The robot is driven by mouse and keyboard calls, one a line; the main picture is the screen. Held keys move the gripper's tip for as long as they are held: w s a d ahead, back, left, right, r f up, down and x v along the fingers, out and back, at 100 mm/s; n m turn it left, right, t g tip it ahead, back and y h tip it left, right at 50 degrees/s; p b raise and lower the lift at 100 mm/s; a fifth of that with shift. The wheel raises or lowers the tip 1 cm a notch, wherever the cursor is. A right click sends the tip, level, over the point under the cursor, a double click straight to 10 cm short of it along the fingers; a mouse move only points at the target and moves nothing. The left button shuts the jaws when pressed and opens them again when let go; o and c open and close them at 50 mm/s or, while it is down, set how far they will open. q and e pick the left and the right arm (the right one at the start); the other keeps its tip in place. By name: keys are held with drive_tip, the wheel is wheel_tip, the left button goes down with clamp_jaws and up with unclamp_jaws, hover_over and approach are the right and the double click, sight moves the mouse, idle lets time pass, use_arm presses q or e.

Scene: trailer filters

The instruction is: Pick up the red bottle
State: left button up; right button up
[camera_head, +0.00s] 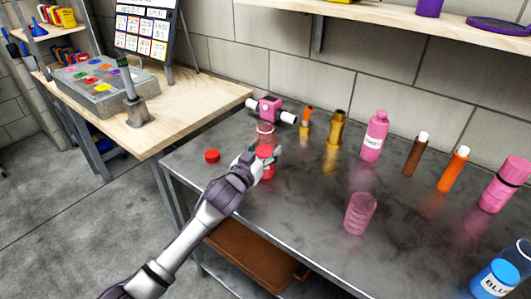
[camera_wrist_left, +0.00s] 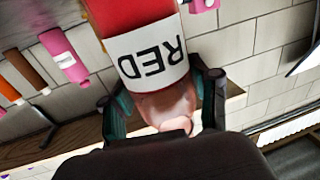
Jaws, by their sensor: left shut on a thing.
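The red bottle (camera_head: 266,170) is at my left gripper (camera_head: 262,158) in the head view, near the left part of the grey metal table. In the left wrist view the red bottle (camera_wrist_left: 147,48) shows large, with a white label reading "RED" upside down. Dark fingers of the left gripper (camera_wrist_left: 163,100) stand on both sides of its paler narrow end and are shut on it. The gripper partly hides the bottle in the head view. I cannot tell whether its base touches the table. My right gripper is not in view.
A clear reddish cup (camera_head: 265,133) stands just behind the bottle, and a red cap (camera_head: 212,156) lies to the left. A pink cup (camera_head: 360,213), pink bottle (camera_head: 375,138) and blue bottle (camera_head: 494,280) stand to the right. The table (camera_head: 300,215) is bare in front.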

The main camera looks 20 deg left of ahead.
use_arm(q)
drive_tip(key=c, duration=0.4)
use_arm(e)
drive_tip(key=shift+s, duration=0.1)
use_arm(q)
drive_tip(key=shift+r, duration=0.25)
